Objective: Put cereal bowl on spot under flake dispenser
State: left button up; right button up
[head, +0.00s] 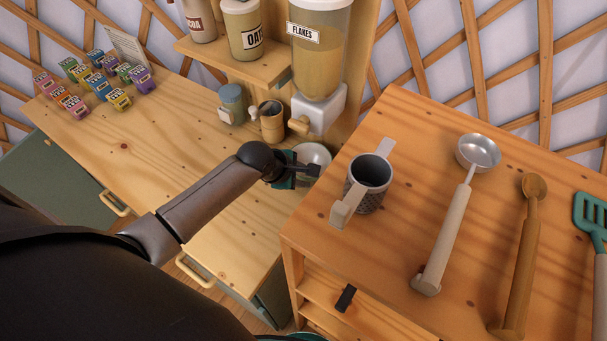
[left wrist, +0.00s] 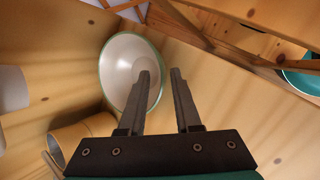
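The cereal bowl (head: 314,154), white with a green rim, sits on the wooden counter just below and beside the flake dispenser (head: 319,60). My left gripper (head: 312,171) is at the near side of the bowl and covers part of it. In the left wrist view the bowl (left wrist: 122,70) is seen from inside, and my left gripper (left wrist: 164,74) has its two fingers apart. One finger overlaps the bowl's interior and the other is outside its rim; I cannot tell whether either touches. No marked spot shows. My right gripper is not in view.
A wooden mug (head: 271,122) and a blue-grey jar (head: 232,104) stand left of the dispenser. The raised table at right holds a metal grater-like cup (head: 367,184), a ladle (head: 478,153) and a wooden spoon (head: 530,230). The left counter's middle is clear.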

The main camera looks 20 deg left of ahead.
pick_arm(q)
jog(key=p+v, duration=0.2)
jog(key=v, duration=1)
jog(key=shift+p, duration=0.3)
jog(key=shift+r, duration=0.1)
dwell(2.4)
